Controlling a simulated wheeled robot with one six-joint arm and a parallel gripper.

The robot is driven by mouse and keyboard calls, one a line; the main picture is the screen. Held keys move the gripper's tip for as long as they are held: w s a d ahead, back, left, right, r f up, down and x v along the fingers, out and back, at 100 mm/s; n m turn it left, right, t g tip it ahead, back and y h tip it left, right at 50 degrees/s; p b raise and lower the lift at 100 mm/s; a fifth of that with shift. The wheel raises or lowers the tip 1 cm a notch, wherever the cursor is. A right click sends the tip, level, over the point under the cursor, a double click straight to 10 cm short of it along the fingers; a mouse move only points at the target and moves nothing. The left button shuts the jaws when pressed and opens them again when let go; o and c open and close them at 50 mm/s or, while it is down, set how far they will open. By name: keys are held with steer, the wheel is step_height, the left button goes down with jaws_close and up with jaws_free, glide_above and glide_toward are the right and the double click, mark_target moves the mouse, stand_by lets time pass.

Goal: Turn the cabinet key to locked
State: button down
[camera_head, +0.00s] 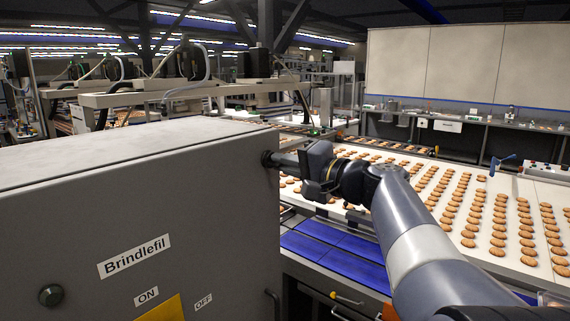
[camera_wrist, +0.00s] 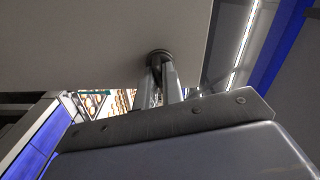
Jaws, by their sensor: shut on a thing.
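The grey cabinet (camera_head: 60,215) fills the left of the head view, with a label "Brindlefil" and ON and OFF labels on its front. In the wrist view my gripper's two fingers (camera_wrist: 163,75) are shut on the key at a round dark lock (camera_wrist: 159,56) on the grey cabinet panel. The key itself is mostly hidden between the fingers, so its turn angle cannot be told.
A white conveyor (camera_head: 470,215) with rows of biscuits lies behind and right of my arm. Blue slats (camera_head: 335,247) lie below my gripper. A dark round knob (camera_head: 51,295) sits on the cabinet front. A dark handle (camera_head: 273,303) is at the cabinet's lower right edge.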

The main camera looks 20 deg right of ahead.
steer(key=shift+m+b, duration=0.4)
steer(key=shift+m, duration=1.2)
steer(key=c, duration=1.5)
jaws_free()
steer(key=shift+c, duration=0.2)
steer(key=b+v, duration=0.2)
steer(key=v, duration=0.9)
steer(key=shift+b, duration=0.3)
steer(key=shift+w+a, duration=0.1)
